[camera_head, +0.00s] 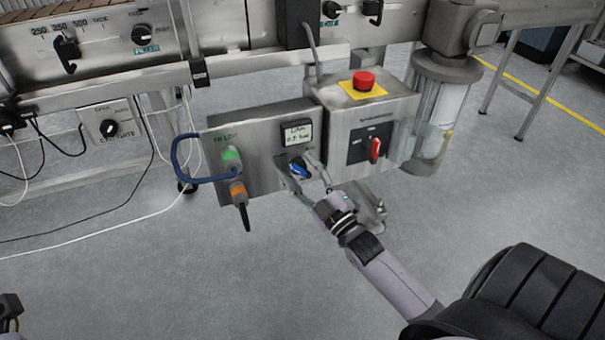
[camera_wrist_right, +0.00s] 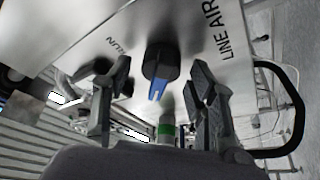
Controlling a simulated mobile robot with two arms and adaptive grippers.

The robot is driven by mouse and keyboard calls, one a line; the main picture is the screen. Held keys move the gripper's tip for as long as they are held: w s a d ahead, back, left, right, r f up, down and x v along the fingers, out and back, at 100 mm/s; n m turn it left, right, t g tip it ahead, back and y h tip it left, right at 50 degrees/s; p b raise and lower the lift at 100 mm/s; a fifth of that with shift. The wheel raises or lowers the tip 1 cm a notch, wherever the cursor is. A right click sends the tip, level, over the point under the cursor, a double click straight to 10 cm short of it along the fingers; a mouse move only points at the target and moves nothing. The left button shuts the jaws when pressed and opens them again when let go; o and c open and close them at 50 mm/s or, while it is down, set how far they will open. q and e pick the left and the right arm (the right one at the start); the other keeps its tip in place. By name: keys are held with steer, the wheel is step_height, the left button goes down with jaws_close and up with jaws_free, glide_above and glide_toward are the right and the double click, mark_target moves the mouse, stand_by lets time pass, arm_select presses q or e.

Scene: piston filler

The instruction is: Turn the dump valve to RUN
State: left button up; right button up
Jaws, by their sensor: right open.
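The dump valve knob (camera_head: 299,168) is on the front of the grey control box (camera_head: 265,150), below a small gauge. In the right wrist view the knob (camera_wrist_right: 158,60) is black with a blue pointer aimed toward the bottom of that picture. A RUN label (camera_wrist_right: 116,46) shows inverted at its upper left. My right gripper (camera_head: 302,176) is open, with one finger on each side of the knob. The wrist view shows a gap between each finger and the knob. A dark piece at the lower left corner (camera_head: 10,305) appears to be my left gripper, mostly cut off.
A box with a red emergency button (camera_head: 364,80) and red switch (camera_head: 376,148) adjoins on the right. The floor in front is clear.

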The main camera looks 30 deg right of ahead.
steer(key=c, duration=1.1)
